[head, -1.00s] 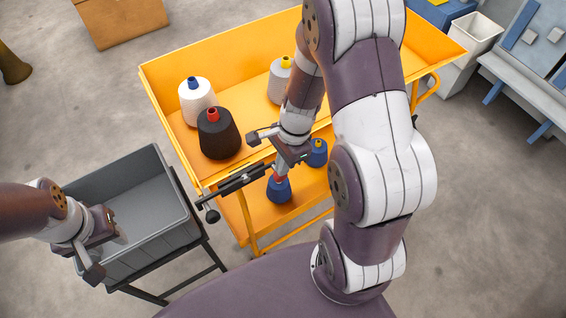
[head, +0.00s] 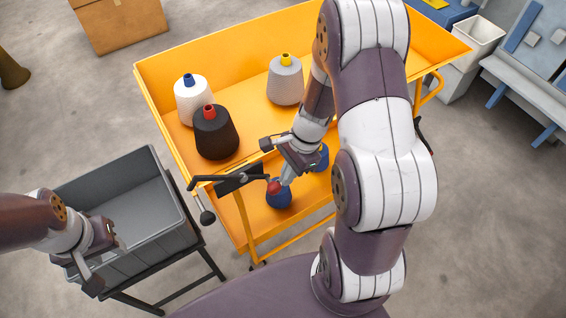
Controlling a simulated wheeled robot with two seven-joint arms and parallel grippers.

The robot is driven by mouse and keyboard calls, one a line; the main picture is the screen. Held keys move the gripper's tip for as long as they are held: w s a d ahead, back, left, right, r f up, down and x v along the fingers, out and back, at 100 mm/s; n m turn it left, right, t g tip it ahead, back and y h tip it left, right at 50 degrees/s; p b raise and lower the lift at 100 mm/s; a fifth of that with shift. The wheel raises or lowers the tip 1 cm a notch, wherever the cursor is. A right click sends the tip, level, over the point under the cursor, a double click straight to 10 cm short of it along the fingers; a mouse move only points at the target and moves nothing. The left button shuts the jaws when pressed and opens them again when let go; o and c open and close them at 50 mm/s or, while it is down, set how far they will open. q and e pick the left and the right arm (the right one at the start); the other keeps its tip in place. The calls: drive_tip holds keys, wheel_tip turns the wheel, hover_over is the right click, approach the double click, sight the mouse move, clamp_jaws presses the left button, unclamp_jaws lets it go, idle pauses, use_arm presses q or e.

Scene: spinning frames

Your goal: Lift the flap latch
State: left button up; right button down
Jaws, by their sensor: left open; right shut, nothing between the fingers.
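The black latch assembly (head: 240,179) is at the near left corner of the yellow cart. A thin dark bar runs across it, and a black ball knob (head: 207,217) hangs at its left end. A red rounded tip (head: 273,186) shows at its right end, in front of a blue cone; I cannot tell for sure that it belongs to the latch. My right gripper (head: 286,180) is shut and empty, pointing down just right of the red tip; contact is unclear. My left gripper (head: 108,264) is open and empty over the grey bin, far from the latch.
The yellow cart (head: 165,108) holds white, black and grey yarn cones on top and blue cones (head: 278,200) on its lower shelf. The grey bin (head: 165,245) stands on a dark frame at left. A cardboard box (head: 120,22) lies behind.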

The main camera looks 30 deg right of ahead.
use_arm(q)
drive_tip(key=shift+f, duration=0.2)
use_arm(e)
drive_tip(key=shift+s+f, duration=0.1)
drive_tip(key=shift+f, duration=0.35)
use_arm(q)
drive_tip(key=shift+d, duration=0.1)
use_arm(e)
drive_tip(key=shift+f, duration=0.1)
